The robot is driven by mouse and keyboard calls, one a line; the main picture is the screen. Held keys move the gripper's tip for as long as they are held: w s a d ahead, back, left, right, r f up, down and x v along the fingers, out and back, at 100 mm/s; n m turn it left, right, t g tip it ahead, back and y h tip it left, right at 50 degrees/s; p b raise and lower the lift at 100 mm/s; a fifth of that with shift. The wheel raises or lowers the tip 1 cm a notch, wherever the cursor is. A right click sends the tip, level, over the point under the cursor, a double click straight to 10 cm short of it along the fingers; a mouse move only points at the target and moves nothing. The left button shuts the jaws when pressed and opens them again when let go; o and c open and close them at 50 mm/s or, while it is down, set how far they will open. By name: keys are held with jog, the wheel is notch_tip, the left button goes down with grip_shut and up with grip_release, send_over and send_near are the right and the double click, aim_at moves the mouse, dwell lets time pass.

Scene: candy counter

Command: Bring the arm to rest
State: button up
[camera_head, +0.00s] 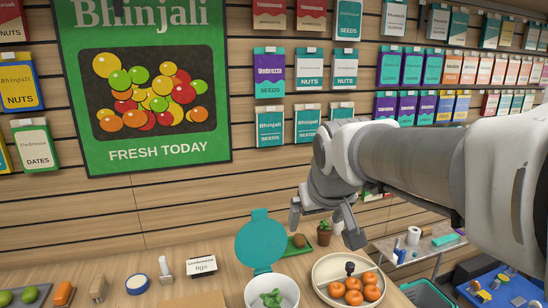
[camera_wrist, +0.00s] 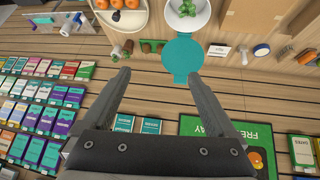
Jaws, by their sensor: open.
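My arm comes in from the right in the head view, stretched out over the counter. My gripper (camera_head: 325,222) hangs at its end, above the counter's back part, near the white pot with a teal lid and the plate of oranges. In the wrist view my gripper (camera_wrist: 160,85) shows two grey fingers spread wide apart, with nothing between them. The fingers touch nothing that I can see.
A white pot (camera_head: 285,294) with its teal lid (camera_head: 262,241) raised holds something green. A cream plate (camera_head: 323,271) of oranges (camera_head: 354,283) stands beside it. A small potted plant (camera_head: 324,233) is behind. Packets hang on the slatted wall (camera_head: 180,218).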

jog(key=s+d+f+m, duration=0.1)
jog(key=s+d+f, duration=0.2)
jog(key=s, duration=0.6)
jog(key=s+d+f+m+g, duration=0.1)
jog(key=s+d+f, duration=0.2)
jog(key=s, duration=0.6)
jog(key=shift+s+d+g, duration=0.15)
jog(key=shift+s+g, duration=0.15)
